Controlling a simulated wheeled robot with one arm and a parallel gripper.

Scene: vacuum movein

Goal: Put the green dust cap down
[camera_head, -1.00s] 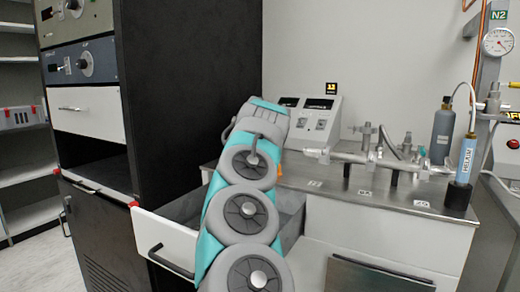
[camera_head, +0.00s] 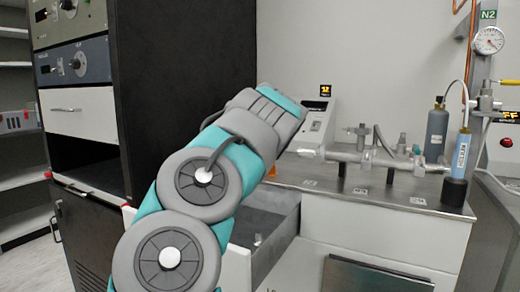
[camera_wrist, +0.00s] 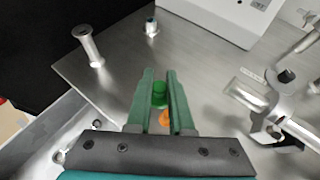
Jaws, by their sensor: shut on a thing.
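My gripper shows in the wrist view (camera_wrist: 160,105) with its two green fingers close together. The green dust cap (camera_wrist: 159,92) is held between the fingertips, above the metal bench top (camera_wrist: 115,75). An orange piece (camera_wrist: 166,118) shows between the fingers, just below the cap in the picture; I cannot tell whether it touches the cap. In the head view my own arm hides the gripper and the cap.
An open drawer (camera_head: 258,222) juts out below the bench. A metal manifold (camera_head: 380,157) runs along the bench at right, with a blue cylinder (camera_head: 461,155). A metal post (camera_wrist: 88,46) and small fitting (camera_wrist: 151,27) stand ahead. Bare bench lies between.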

